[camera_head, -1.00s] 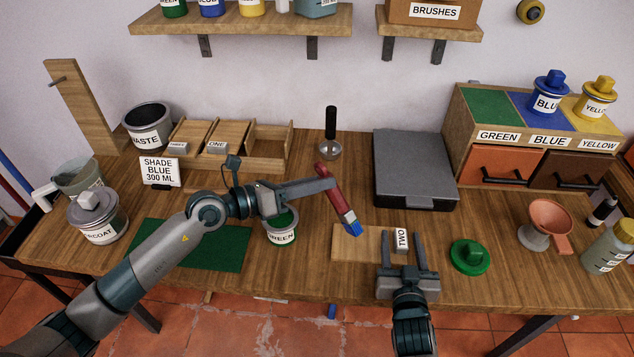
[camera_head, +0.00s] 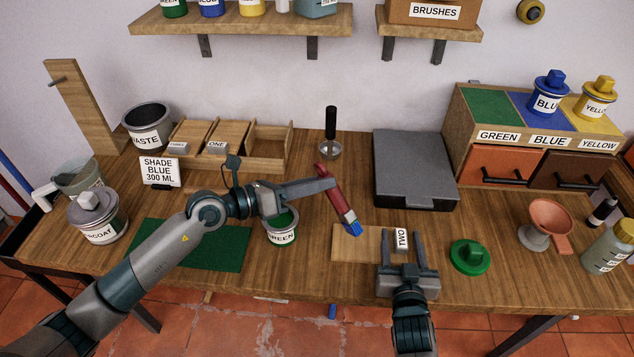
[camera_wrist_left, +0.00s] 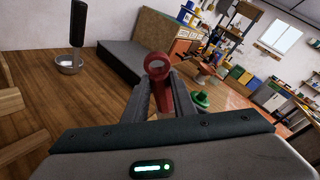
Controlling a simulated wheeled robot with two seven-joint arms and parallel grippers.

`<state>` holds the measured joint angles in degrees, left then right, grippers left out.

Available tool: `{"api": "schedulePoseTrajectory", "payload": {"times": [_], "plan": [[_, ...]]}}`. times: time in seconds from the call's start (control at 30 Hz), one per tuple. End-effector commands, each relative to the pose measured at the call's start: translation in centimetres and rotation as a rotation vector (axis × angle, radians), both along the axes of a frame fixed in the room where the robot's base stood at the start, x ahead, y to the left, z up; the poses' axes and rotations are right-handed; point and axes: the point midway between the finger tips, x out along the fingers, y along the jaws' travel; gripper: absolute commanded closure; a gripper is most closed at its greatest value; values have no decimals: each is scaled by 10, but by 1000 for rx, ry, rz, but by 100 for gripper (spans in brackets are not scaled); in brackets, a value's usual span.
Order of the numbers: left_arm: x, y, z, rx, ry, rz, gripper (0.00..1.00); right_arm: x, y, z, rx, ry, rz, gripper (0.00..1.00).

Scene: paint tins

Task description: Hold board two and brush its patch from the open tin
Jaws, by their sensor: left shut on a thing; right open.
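Board two (camera_head: 352,249) is a light wood board lying flat on the bench, with a raised block labelled TWO (camera_head: 401,239) at its right end. My right gripper (camera_head: 403,250) is open, its fingers on either side of that block. My left gripper (camera_head: 326,180) is shut on the red handle of a brush (camera_head: 340,200); the handle's end ring also shows in the left wrist view (camera_wrist_left: 157,68). The brush's blue tip is at the board's upper left part; I cannot tell if it touches. No painted patch is visible. The open GREEN tin (camera_head: 282,236) stands left of the board, partly behind my left arm.
A green lid (camera_head: 470,257) lies right of the board. A dark grey flat case (camera_head: 414,165) is behind it. A green mat (camera_head: 215,255) lies left, partly under my left arm. A funnel (camera_head: 549,222) and a bottle (camera_head: 610,248) stand at the right.

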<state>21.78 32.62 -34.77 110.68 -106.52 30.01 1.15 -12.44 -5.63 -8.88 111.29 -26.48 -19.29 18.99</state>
Motion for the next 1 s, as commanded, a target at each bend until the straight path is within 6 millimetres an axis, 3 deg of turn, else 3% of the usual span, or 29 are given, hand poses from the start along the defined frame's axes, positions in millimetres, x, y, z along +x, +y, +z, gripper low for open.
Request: {"api": "schedulePoseTrajectory", "payload": {"times": [0.57,0.77,1.0], "plan": [[0,0,0,0,0,0,98,10,0,-2,0,0,0,50],[0,0,0,-1,-1,1,98,10,0,-2,0,0,0,98],[0,0,0,-1,-1,1,98,10,0,-2,0,1,0,100]]}}
